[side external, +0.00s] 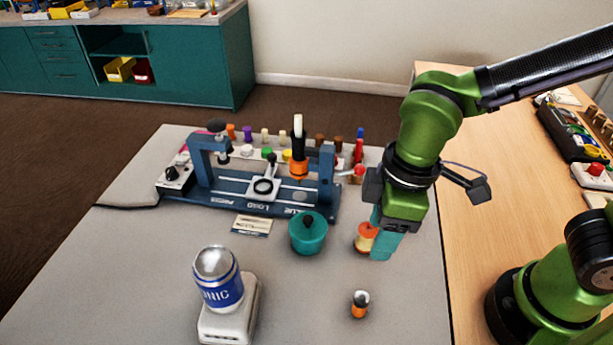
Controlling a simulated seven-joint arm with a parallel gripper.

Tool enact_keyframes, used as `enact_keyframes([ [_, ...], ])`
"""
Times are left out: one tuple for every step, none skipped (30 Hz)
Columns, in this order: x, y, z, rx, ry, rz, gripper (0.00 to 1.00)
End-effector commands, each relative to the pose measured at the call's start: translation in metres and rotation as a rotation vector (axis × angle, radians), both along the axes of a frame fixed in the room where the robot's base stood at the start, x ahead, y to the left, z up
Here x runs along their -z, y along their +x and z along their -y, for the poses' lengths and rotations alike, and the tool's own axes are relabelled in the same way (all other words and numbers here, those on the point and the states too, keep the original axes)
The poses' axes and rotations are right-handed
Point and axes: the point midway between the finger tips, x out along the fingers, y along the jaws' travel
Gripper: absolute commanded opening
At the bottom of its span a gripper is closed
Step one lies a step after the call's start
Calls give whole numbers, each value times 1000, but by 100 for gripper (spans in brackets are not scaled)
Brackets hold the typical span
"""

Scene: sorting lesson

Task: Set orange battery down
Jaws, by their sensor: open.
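My gripper (382,240) has teal fingers and is open, low over the right side of the grey mat (410,300). A small orange and cream piece (364,238) stands beside the fingers and is partly covered by them. I cannot tell whether they touch or whether it is between the fingers. A small upright cylinder (359,304), orange below and dark with a pale top above, stands alone nearer the camera. I cannot tell for sure which of the two is the orange battery.
A teal lidded pot (308,234) stands left of my gripper. A blue fixture (262,190) with posts stands behind, with several coloured pegs beyond it. A blue and silver can-shaped device (220,285) on a white base is at front left. The mat's front right is mostly clear.

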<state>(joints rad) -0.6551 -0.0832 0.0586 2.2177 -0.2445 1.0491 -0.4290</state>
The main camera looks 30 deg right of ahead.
Motion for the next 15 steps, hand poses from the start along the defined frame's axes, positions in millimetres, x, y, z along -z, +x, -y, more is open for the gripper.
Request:
enact_keyframes([
  [-15,10,23,140,54,38,52],
  [-23,14,36,226,87,59,52],
  [-34,19,54,344,133,88,52],
  [-41,21,67,431,168,110,52],
  [-48,22,79,516,202,133,52],
  [-56,23,95,623,246,164,52],
  [-61,23,107,699,279,186,52],
  [-66,22,117,770,310,208,52],
  [-72,21,129,856,348,234,52],
  [-75,20,138,913,374,253,52],
  [-78,18,145,965,399,270,52],
  [-82,16,152,1021,425,289,52],
  [-84,15,157,1055,441,302,52],
  [-85,14,161,1084,457,313,52],
  [-87,13,165,1114,471,324,52],
])
